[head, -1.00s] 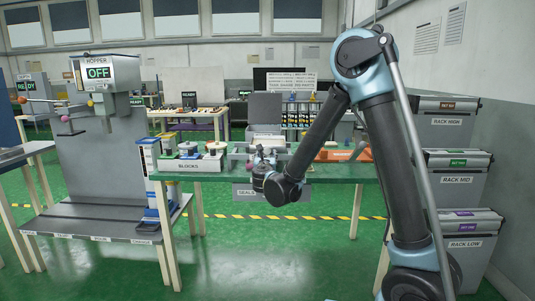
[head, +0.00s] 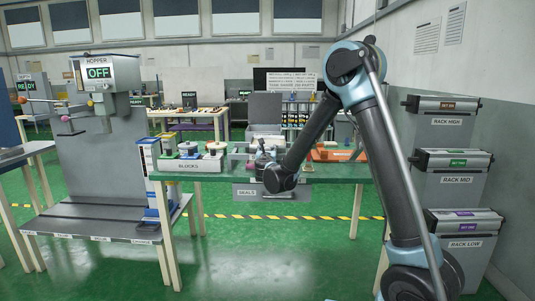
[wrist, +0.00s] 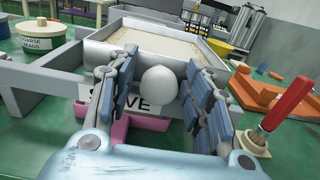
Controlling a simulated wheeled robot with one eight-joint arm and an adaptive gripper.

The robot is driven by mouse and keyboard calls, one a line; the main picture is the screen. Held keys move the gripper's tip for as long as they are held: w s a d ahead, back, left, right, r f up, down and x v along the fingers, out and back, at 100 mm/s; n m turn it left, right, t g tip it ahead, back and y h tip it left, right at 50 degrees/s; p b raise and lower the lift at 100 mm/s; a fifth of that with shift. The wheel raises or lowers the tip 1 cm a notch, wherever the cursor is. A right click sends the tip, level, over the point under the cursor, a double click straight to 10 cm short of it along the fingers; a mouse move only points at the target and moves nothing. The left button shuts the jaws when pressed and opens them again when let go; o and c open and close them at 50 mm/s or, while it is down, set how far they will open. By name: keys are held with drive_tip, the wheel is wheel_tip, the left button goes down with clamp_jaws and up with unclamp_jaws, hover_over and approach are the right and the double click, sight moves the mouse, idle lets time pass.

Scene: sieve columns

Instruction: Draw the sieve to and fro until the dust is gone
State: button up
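The sieve (wrist: 188,40) is a shallow pale tray of beige grainy material, resting in a grey frame on the green bench in the wrist view. A white round knob (wrist: 160,83) sits on its near side, above a partly hidden label. My gripper (wrist: 161,72) has one finger on each side of the knob, with narrow gaps showing, so it looks open around it. In the head view my gripper (head: 264,160) is low over the bench, largely hiding the sieve. I cannot make out dust apart from the tray's contents.
A red-handled tool (wrist: 283,108) stands upright at right, near orange parts (wrist: 268,92). The blocks tray (head: 190,164) is at the bench's left end. A hopper (head: 98,72) reads OFF.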

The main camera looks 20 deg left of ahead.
sight(252, 148)
clamp_jaws()
drive_tip(key=a, duration=0.2)
drive_tip(key=s+a, duration=0.1)
drive_tip(key=a, duration=0.4)
drive_tip(key=shift+s+a, duration=0.15)
drive_tip(key=shift+s, duration=0.25)
drive_tip(key=shift+o, duration=1.4)
unclamp_jaws()
drive_tip(key=v, duration=1.2)
